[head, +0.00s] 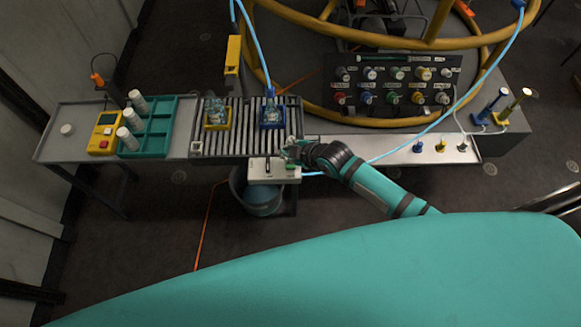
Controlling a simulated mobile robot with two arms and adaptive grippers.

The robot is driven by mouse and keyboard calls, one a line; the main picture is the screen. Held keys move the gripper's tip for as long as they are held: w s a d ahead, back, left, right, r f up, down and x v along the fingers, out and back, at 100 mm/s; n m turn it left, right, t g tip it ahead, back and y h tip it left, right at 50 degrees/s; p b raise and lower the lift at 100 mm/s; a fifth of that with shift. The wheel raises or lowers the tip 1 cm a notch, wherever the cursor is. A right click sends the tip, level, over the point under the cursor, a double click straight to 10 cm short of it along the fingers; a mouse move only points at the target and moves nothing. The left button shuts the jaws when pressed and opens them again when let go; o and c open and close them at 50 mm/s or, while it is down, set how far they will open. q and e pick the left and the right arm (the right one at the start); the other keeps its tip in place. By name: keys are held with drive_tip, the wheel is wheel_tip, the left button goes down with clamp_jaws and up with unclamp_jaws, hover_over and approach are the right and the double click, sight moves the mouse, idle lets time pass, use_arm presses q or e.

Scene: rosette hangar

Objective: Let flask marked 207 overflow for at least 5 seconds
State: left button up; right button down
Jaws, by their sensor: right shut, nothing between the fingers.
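Two clear flasks stand on the slatted rack: one flask (215,108) in a yellow holder (217,126), the other flask (271,112) in a blue holder (281,123). A blue hose comes down from above to the flask in the blue holder. Their markings are too small to read, so I cannot tell which is 207, nor whether water runs over. My right gripper (288,152) is shut and empty, at the right end of a pale control box (261,173) in front of the rack. I cannot tell whether it touches the box. My left gripper is not in view.
A bucket (262,202) stands under the control box. To the left are a teal tray (160,135) with white cylinders and a yellow device (104,132). A panel of coloured knobs (395,85) stands behind on the right, near yellow pipes (400,42).

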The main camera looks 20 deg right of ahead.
sight(289, 165)
wheel_tip(289, 165, down, 2)
drive_tip(key=shift+f+b, duration=0.2)
drive_tip(key=shift+b, duration=0.35)
drive_tip(key=shift+f+b, duration=0.5)
drive_tip(key=shift+f, duration=0.25)
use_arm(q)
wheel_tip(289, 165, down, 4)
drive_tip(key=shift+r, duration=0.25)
use_arm(e)
drive_tip(key=shift+f, duration=0.25)
drive_tip(key=shift+f, duration=0.15)
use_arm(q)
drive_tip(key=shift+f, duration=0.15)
use_arm(e)
drive_tip(key=shift+f, duration=0.25)
use_arm(q)
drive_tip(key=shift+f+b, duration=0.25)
drive_tip(key=shift+b, duration=0.25)
use_arm(e)
drive_tip(key=shift+f, duration=0.5)
idle(4.3)
